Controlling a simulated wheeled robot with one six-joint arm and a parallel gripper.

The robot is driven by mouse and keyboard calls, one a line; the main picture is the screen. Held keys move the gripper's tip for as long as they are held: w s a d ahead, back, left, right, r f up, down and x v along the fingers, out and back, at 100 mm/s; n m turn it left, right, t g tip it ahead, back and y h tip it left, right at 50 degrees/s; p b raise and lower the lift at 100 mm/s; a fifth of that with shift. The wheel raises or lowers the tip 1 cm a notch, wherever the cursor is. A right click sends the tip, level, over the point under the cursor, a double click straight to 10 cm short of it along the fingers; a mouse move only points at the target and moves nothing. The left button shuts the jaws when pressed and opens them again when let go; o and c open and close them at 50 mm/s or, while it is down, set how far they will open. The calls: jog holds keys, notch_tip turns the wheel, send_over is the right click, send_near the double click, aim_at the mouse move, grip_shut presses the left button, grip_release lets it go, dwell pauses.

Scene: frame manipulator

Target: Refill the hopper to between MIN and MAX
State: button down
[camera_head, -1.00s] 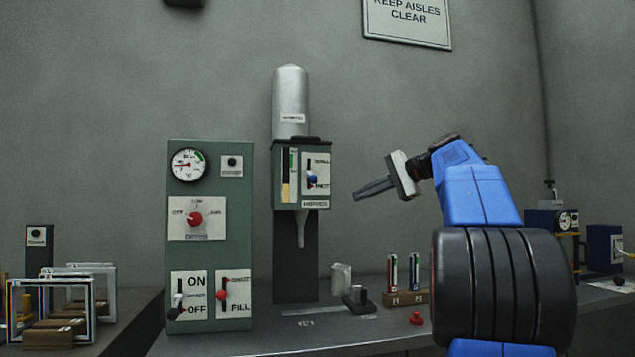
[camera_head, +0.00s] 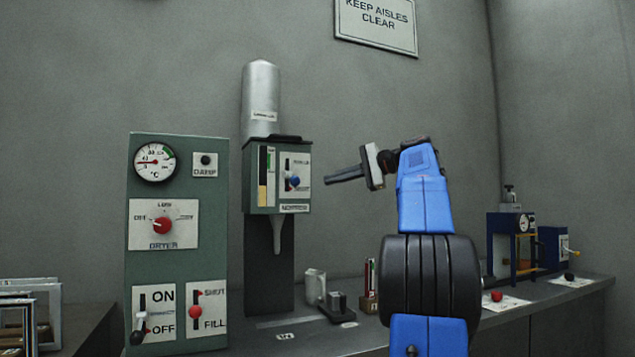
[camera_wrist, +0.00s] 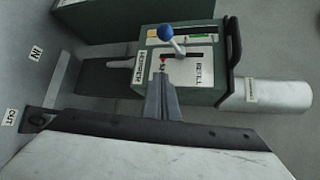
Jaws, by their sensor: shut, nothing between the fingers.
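The hopper (camera_head: 261,204) is a green box on a dark column, with a silver cylinder (camera_head: 260,95) on top and a nozzle below. Its front has a level gauge (camera_head: 266,178), yellow in the lower part, and a slotted plate with a blue-knobbed lever (camera_head: 295,181). The blue knob sits low in the slot. My gripper (camera_head: 327,181) is shut and empty, pointing left at the lever's height, apart from it on the right. In the wrist view, the shut fingers (camera_wrist: 161,80) point at the hopper front (camera_wrist: 185,95), with the blue knob (camera_wrist: 166,32) above their tips.
A green panel (camera_head: 176,280) with a gauge, a red dryer knob (camera_head: 162,225), an ON/OFF lever and a SHUT/FILL lever stands on the left. Blue-framed equipment (camera_head: 511,242) stands far right. The air before the hopper is open.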

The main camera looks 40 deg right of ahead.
aim_at(295, 181)
jog(key=x, duration=0.9)
jog(key=shift+w+a+f, duration=0.15)
jog(key=shift+w+f, duration=0.05)
jog(key=shift+w, duration=0.1)
jog(key=shift+s+a+r, duration=0.35)
jog(key=shift+s+a, duration=0.25)
jog(key=shift+s, duration=0.15)
jog(key=shift+s+a+r, duration=0.3)
jog(key=shift+s+a, duration=0.35)
jog(key=shift+s, duration=0.1)
jog(key=shift+a+r, duration=0.15)
jog(key=shift+r, duration=0.05)
